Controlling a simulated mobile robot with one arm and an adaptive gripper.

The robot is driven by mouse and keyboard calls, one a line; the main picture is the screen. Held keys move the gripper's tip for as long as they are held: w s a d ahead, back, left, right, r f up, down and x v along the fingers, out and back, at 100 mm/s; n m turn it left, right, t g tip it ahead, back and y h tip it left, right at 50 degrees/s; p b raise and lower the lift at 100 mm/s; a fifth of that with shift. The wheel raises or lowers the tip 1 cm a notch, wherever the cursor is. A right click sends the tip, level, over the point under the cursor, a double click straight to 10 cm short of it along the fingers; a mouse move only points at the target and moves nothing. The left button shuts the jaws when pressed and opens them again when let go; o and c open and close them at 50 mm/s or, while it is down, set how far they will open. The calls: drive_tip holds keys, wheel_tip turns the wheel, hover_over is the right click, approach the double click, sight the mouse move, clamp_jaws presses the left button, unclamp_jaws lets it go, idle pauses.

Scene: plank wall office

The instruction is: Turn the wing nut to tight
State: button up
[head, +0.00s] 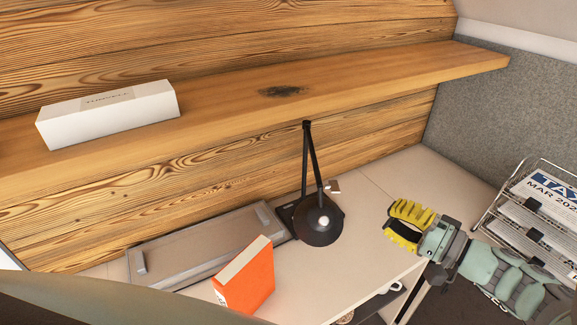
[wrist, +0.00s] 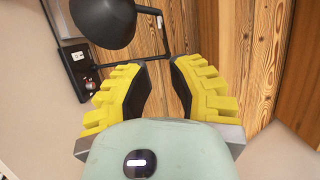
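I cannot make out a wing nut in either view. A black desk lamp (head: 318,222) stands on the desk against the plank wall; its arm rises to a joint at the top, too small to read. Its shade (wrist: 104,22) and base (wrist: 78,72) show at the upper left of the wrist view. My gripper (head: 391,219), with yellow ridged fingers, is over the desk's right part, to the right of the lamp and apart from it. In the wrist view the fingers (wrist: 160,85) are spread with nothing between them.
A wooden shelf (head: 350,85) overhangs the lamp and carries a white box (head: 108,112). A grey flat case (head: 205,245) and an orange book (head: 247,280) are left of the lamp. A wire rack (head: 530,215) holds papers at right. The desk (head: 375,190) is clear between lamp and gripper.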

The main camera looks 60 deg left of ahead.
sight(334, 186)
drive_tip(key=p+x, duration=0.1)
drive_tip(key=x, duration=0.5)
drive_tip(key=p+x, duration=0.1)
drive_tip(key=x, duration=0.5)
drive_tip(key=shift+r, duration=0.25)
drive_tip(key=shift+p+x, duration=0.5)
drive_tip(key=shift+x, duration=0.6)
drive_tip(key=shift+f, duration=0.2)
drive_tip(key=shift+d, duration=0.1)
clamp_jaws()
